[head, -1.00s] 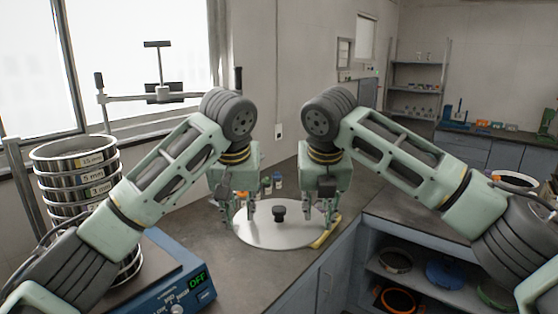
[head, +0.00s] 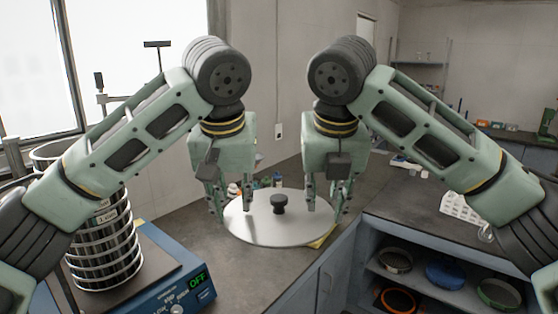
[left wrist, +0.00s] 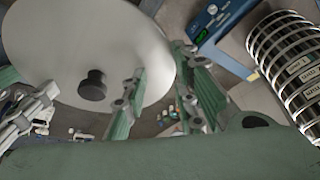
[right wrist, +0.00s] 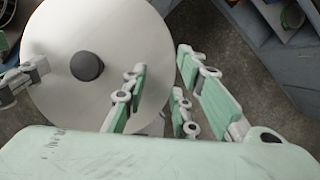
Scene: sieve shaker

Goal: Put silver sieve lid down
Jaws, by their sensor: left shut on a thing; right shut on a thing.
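The silver sieve lid (head: 262,230) is a flat round disc with a black knob (head: 279,203) in its middle. It looks about level above the grey bench in the head view; the gap below it is hard to judge. My left gripper (head: 232,208) is shut on the lid's left rim and my right gripper (head: 325,208) on its right rim, both pointing down. The lid also shows in the left wrist view (left wrist: 60,50) and right wrist view (right wrist: 60,100), its rim between the fingers. The exact finger contact is partly hidden.
A stack of sieves (head: 105,250) stands on the blue shaker (head: 175,290) at the left, its display reading OFF. A yellow item (head: 322,242) shows partly beneath the lid's right edge. Small bottles (head: 262,182) stand behind the lid. Open shelves (head: 425,275) with sieves are at the right.

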